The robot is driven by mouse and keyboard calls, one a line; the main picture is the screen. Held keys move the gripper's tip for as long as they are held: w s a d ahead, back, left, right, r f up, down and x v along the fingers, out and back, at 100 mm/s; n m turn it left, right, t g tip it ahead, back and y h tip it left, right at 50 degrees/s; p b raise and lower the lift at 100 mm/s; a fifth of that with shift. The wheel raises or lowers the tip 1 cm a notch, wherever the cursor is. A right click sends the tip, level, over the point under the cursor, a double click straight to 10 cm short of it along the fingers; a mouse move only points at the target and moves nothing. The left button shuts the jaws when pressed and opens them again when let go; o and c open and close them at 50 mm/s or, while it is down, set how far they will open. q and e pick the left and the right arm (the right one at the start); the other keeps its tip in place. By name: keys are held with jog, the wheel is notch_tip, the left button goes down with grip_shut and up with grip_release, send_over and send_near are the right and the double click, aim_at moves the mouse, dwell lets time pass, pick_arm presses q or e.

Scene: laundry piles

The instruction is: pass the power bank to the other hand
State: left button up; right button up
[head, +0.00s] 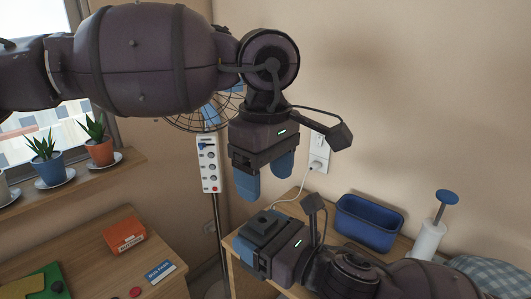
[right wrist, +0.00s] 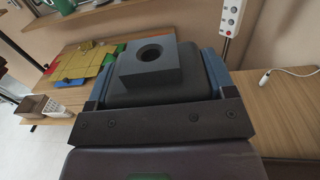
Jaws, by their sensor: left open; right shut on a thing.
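The power bank, a dark rounded block (right wrist: 120,97), sits between the blue fingers of my right gripper (right wrist: 150,85) in the right wrist view. A grey square piece with a round hole (right wrist: 176,73) is at its far side. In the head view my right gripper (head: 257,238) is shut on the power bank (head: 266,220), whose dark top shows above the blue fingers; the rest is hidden. My left gripper (head: 263,183) is open and empty, blue fingers pointing down. It hangs above the right gripper and power bank, apart from them.
A wooden desk (head: 190,240) holds an orange box (head: 124,235) at left. A blue bin (head: 369,222) and a white dispenser with a blue top (head: 430,236) stand at right behind my right arm.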

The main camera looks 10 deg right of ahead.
aim_at(266, 214)
pick_arm(q)
notch_tip(266, 214, down, 8)
jog(key=shift+r, duration=0.15)
dwell(0.3)
jog(key=c, duration=1.1)
jog(key=shift+c, duration=0.4)
pick_arm(e)
jog(key=o, duration=1.1)
jog(key=shift+c, duration=0.2)
